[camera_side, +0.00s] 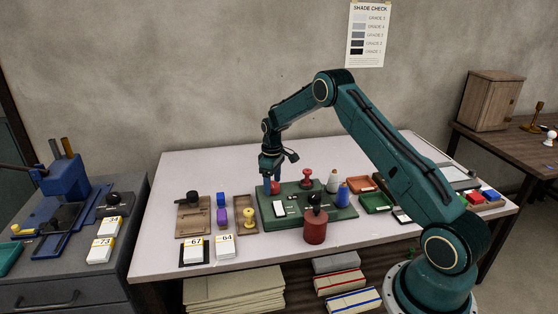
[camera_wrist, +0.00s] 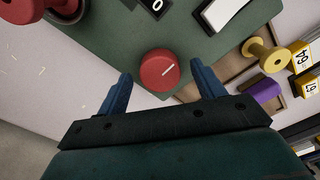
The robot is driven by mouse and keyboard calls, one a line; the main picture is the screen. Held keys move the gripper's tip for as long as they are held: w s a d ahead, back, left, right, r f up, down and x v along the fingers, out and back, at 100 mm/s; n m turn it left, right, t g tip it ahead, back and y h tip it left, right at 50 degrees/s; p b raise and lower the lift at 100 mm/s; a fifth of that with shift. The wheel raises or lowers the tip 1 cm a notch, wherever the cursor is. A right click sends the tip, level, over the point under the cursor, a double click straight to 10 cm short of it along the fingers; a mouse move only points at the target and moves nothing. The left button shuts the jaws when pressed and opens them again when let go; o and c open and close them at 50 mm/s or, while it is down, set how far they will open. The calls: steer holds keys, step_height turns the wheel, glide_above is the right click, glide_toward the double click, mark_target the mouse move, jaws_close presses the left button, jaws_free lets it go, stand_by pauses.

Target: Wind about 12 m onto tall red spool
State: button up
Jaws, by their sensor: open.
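A red spool (camera_side: 308,177) stands upright on the back of the green board (camera_side: 264,214) in the side view. A red flanged object (camera_wrist: 22,9), probably that spool, is cut off at the wrist view's upper left corner. My gripper (camera_side: 273,186) is open, pointing down over the board's back left corner. In the wrist view, a round red knob (camera_wrist: 158,72) with a white line lies just ahead of the gap between my blue fingertips (camera_wrist: 164,82), with space on both sides. A small dark counter (camera_wrist: 154,6) reads 0. A white plate (camera_wrist: 228,12) lies beside it.
A white cone (camera_side: 333,181) and blue cone (camera_side: 343,195) stand right of the red spool. Left are a yellow spool (camera_side: 249,219), purple spool (camera_side: 221,217) and number cards (camera_side: 224,247).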

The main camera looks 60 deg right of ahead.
steer(key=shift+f, duration=0.2)
steer(key=c, duration=1)
steer(key=shift+m, duration=0.4)
steer(key=m, duration=0.4)
steer(key=shift+m, duration=2.5)
